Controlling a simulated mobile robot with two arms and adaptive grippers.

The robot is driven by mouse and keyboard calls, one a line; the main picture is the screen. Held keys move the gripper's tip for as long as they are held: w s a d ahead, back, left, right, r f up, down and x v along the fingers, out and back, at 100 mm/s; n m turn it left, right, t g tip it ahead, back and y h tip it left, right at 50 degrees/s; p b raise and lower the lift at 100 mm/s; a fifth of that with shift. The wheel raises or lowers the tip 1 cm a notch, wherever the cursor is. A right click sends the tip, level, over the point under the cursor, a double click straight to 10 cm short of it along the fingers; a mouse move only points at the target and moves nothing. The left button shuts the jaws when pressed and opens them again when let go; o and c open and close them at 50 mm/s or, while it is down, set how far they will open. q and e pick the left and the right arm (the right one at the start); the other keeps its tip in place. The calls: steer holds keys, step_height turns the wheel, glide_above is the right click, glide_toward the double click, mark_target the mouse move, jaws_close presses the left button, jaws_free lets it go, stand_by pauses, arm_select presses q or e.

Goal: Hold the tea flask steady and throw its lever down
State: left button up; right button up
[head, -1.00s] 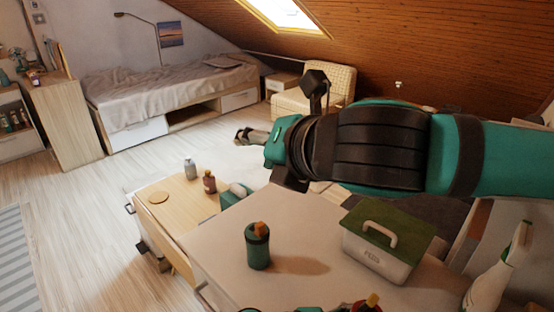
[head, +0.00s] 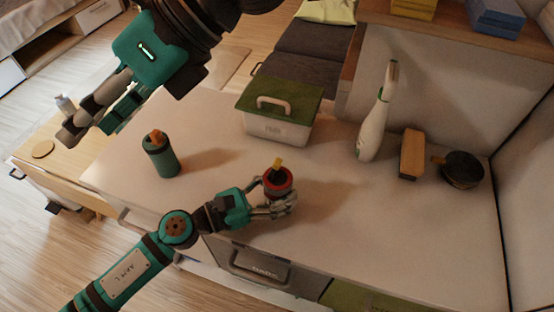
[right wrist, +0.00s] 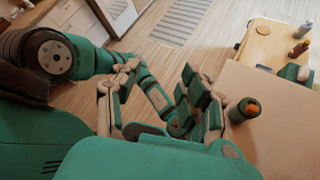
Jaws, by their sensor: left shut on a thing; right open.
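The tea flask (head: 279,182), with a red rim, dark top and yellow lever (head: 278,163), stands on the white counter. The lever points up. My left gripper (head: 272,208) is shut on the flask low on its near side, and its fingers hide part of the body. My right gripper (head: 88,128) is open and empty at the upper left, well away from the flask. Its spread fingers also show in the right wrist view (right wrist: 152,100), where I cannot make out the tea flask.
A green bottle with an orange top (head: 161,155) stands left of the flask; it also shows in the right wrist view (right wrist: 243,110). A green-lidded box (head: 278,127) stands behind. A white spray bottle (head: 374,125), brown block (head: 411,154) and dark round pot (head: 462,168) are right.

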steer(key=w+d+f+t+h, duration=0.1)
steer(key=w+d+f+h, duration=0.2)
steer(key=d+f+h, duration=0.4)
steer(key=m+t+h, duration=0.2)
steer(key=t+h, duration=0.1)
steer(key=h, duration=0.1)
glide_above(277, 161)
step_height(277, 161, down, 2)
step_height(277, 161, down, 12)
steer(key=shift+r, duration=0.2)
jaws_close()
